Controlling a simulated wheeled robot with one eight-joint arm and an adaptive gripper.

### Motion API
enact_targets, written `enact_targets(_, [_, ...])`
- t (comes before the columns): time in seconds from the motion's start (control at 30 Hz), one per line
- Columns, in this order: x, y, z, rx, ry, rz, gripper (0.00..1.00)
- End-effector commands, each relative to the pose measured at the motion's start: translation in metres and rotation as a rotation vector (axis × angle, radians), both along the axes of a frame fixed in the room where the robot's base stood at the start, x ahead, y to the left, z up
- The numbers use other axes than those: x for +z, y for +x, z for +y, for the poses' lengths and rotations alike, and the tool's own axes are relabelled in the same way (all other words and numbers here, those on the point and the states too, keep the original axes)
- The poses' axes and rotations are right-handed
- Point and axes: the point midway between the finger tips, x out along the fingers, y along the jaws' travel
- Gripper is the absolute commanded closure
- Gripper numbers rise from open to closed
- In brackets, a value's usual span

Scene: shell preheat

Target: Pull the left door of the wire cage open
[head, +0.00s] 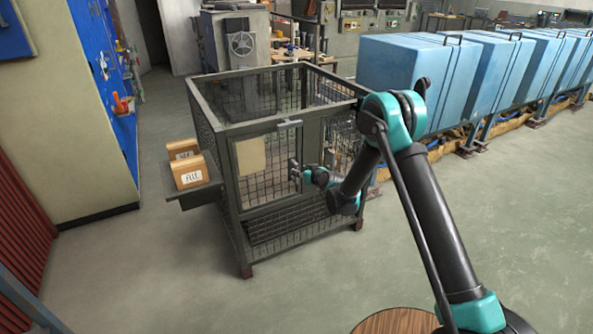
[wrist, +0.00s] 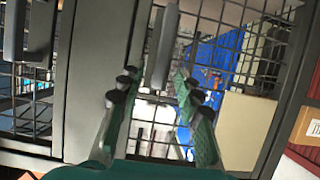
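The wire cage (head: 226,170) stands in the middle of the head view, a dark grey frame with mesh panels. Its left door (head: 264,190) carries a tan plate (head: 251,156) and looks shut, though its edge is partly hidden by my arm. In the wrist view the left door's mesh fills the middle and right, with the tan plate (wrist: 246,130) at lower right. A grey upright handle bar (wrist: 161,55) shows ahead, between the lines of my fingers. My gripper (head: 296,170) is at the door's right side; in the wrist view my gripper (wrist: 157,88) is open, fingers either side, with nothing visibly held.
A second grey handle (wrist: 40,30) shows at upper left of the wrist view. A side shelf (head: 195,194) with wooden boxes (head: 189,172) juts out left of the cage. Blue cabinets (head: 420,80) line the right. The floor in front is clear.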

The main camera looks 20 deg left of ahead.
Motion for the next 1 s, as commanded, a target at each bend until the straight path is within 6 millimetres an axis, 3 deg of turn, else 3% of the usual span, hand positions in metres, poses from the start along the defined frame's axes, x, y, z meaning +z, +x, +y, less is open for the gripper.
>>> enact_targets(0.3, [-0.016,0.024,0.029,0.0,-0.001,-0.001,0.66])
enact_targets(0.67, [-0.017,0.027,0.032,0.0,0.0,0.0,0.66])
enact_targets(0.93, [-0.017,0.027,0.032,0.0,0.0,0.0,0.97])
enact_targets(1.0, [-0.017,0.027,0.032,0.0,0.0,0.0,1.0])
